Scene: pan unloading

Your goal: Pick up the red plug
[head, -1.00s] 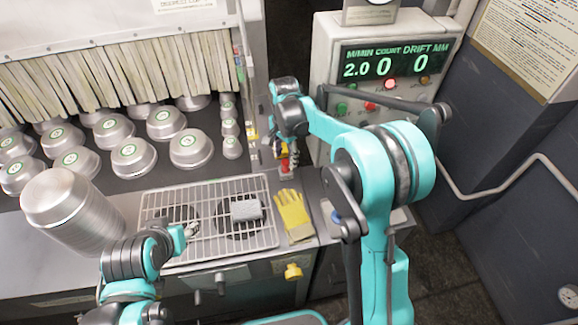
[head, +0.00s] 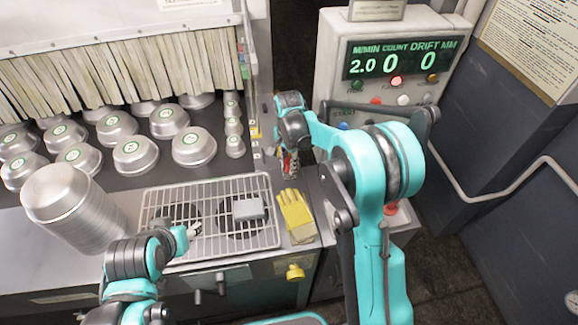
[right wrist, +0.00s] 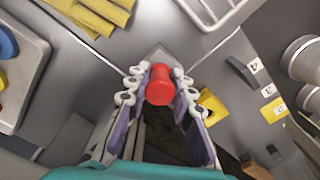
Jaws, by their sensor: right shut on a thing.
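The red plug (right wrist: 160,84) shows in the right wrist view as a short red cylinder with a flat round end. It sits between the fingertips of my right gripper (right wrist: 157,88), which is shut on it. In the head view my right gripper (head: 289,163) hangs beside the right end of the belt, just behind the yellow glove; the plug is too small and covered to make out clearly there. My left gripper (head: 190,232) is over the left part of the wire rack, and its finger opening is too small to judge.
A wire rack (head: 160,212) with a grey block (head: 248,209) lies left of the yellow glove (head: 296,216). A tall stack of pans (head: 72,208) stands at the left. Several pans sit on the belt. A control panel (head: 335,60) stands close to my right arm.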

